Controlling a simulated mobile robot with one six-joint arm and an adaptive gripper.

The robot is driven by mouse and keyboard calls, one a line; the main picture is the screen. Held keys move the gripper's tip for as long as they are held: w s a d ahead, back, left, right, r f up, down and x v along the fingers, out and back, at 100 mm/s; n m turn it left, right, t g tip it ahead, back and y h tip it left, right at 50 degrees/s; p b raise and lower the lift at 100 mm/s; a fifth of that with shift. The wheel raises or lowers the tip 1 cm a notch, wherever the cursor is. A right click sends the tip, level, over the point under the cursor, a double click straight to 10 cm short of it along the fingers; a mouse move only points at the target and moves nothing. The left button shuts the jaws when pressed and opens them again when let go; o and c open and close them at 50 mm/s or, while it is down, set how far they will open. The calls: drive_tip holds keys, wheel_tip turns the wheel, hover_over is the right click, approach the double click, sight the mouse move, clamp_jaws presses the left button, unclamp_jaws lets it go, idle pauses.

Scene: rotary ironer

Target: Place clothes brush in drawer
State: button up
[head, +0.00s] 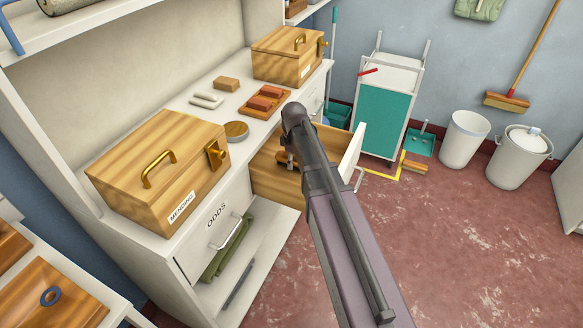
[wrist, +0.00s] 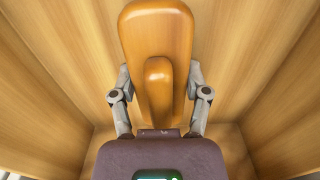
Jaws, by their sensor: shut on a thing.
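The clothes brush (wrist: 155,28), an orange-brown wooden block with a raised grip, is in the wrist view. My gripper (wrist: 158,78) is shut on it, one finger at each side. The brush is between the wooden walls of the open drawer (wrist: 55,75); I cannot tell whether it touches the bottom. In the head view the drawer (head: 278,190) is pulled out from the white cabinet, its white front facing right. My arm covers much of the drawer, my gripper and the brush there.
A wooden box marked MENDING (head: 150,165) and another wooden box (head: 285,58) stand on the counter. Between them are a tray of brown blocks (head: 265,102) and a round tin (head: 236,131). The ODDS drawer (head: 213,225) is shut. A white trolley (head: 385,110) stands beyond the open drawer.

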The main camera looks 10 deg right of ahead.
drive_tip(key=shift+f+b, duration=0.45)
drive_tip(key=shift+f, duration=0.3)
drive_tip(key=shift+f, duration=0.1)
drive_tip(key=o, duration=1)
wheel_tip(320, 180, up, 12)
drive_tip(key=p, duration=1.2)
drive_tip(key=shift+s, duration=0.5)
drive_tip(key=s+d+m, duration=0.1)
drive_tip(key=s+m, duration=0.9)
drive_tip(key=s, duration=0.7)
drive_tip(key=shift+m, duration=0.4)
